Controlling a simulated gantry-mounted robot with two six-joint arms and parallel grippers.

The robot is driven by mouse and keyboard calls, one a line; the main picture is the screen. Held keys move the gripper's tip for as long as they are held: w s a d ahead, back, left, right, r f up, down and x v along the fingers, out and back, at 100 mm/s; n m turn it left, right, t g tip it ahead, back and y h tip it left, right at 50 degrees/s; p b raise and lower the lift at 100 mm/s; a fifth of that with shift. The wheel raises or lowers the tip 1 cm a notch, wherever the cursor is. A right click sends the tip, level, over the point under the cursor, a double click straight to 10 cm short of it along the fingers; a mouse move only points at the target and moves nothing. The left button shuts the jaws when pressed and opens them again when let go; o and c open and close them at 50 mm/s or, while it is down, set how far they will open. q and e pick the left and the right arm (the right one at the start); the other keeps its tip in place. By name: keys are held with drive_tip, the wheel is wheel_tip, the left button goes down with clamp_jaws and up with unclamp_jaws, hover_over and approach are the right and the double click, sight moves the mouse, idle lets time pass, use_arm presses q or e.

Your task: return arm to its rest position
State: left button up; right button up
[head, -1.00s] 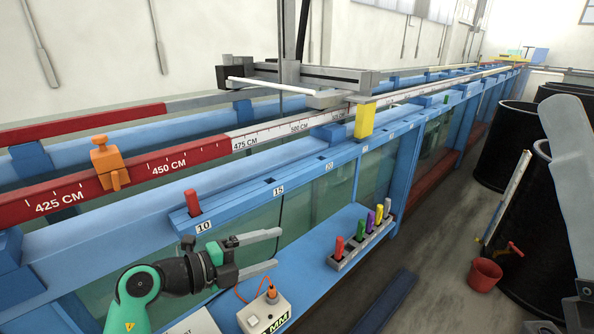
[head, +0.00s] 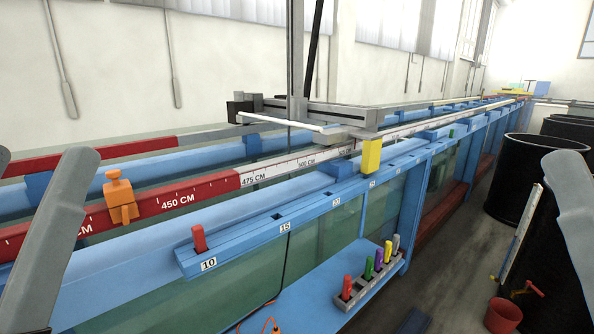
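Neither of my grippers shows in the head view. A grey link of my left arm (head: 48,235) stands slanted along the left edge, and a matching grey link of my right arm (head: 578,225) stands at the right edge. Both hands are out of frame, so whether they are open or shut is hidden.
A blue flume rail carries a red peg (head: 199,239) by the 10 mark. An orange clamp (head: 120,197) and a yellow block (head: 371,157) sit along the ruler. A grey rack (head: 368,282) holds several coloured pegs on the blue shelf (head: 315,300). Black barrels stand right.

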use_arm(q)
wheel_tip(320, 180, up, 18)
drive_tip(key=p, duration=1.4)
drive_tip(key=shift+r+p, duration=0.2)
drive_tip(key=shift+p, duration=0.2)
use_arm(e)
wheel_tip(320, 180, up, 18)
drive_tip(key=shift+r, duration=0.2)
use_arm(q)
drive_tip(key=shift+a+y, duration=0.15)
drive_tip(key=shift+y, duration=0.15)
use_arm(e)
drive_tip(key=shift+a, duration=0.1)
